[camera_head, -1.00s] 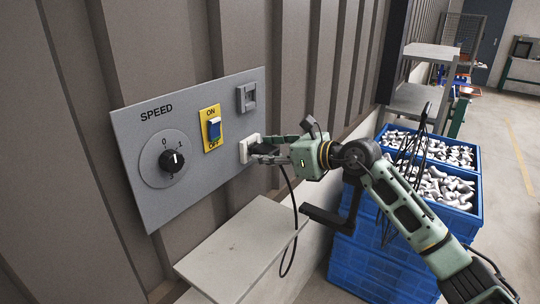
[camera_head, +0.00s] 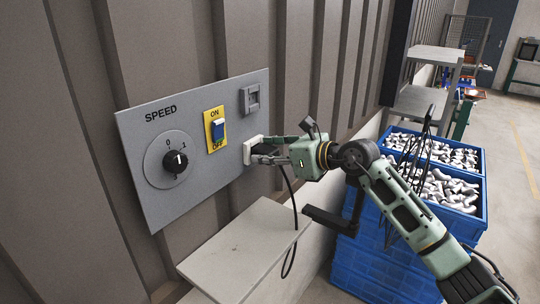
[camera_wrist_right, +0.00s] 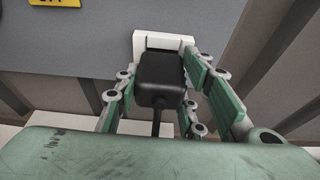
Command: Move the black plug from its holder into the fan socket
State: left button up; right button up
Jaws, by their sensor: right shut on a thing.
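The black plug (camera_wrist_right: 160,78) sits between the fingers of my right gripper (camera_wrist_right: 158,88) in the right wrist view, with its cable running back under the palm. The gripper is shut on it. The plug's front is up against a white socket block (camera_wrist_right: 165,41). I cannot tell how deep it sits. In the head view my right gripper (camera_head: 264,152) is at the white socket block (camera_head: 249,149) on the panel's lower right, and its fingers mostly hide the plug. A grey square fitting (camera_head: 250,98) sits above it; I cannot tell whether it is the holder. My left gripper is out of view.
The grey panel (camera_head: 205,176) carries a speed dial (camera_head: 175,161) and a blue switch on a yellow plate (camera_head: 215,128). A pale ledge (camera_head: 240,245) lies below. Blue crates of metal castings (camera_head: 450,190) stand at right. The black cable (camera_head: 290,190) hangs by the ledge.

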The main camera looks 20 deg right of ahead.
jog(key=shift+r, duration=0.1)
jog(key=o, duration=1)
jog(key=shift+w, duration=0.1)
jog(key=shift+c, duration=0.2)
jog(key=o, duration=0.4)
jog(key=shift+w+a, duration=0.1)
jog(key=shift+a, duration=0.05)
jog(key=shift+s+d, duration=0.25)
jog(key=v, duration=1.1)
jog(key=shift+s+d+r, duration=0.1)
jog(key=shift+s+r, duration=0.05)
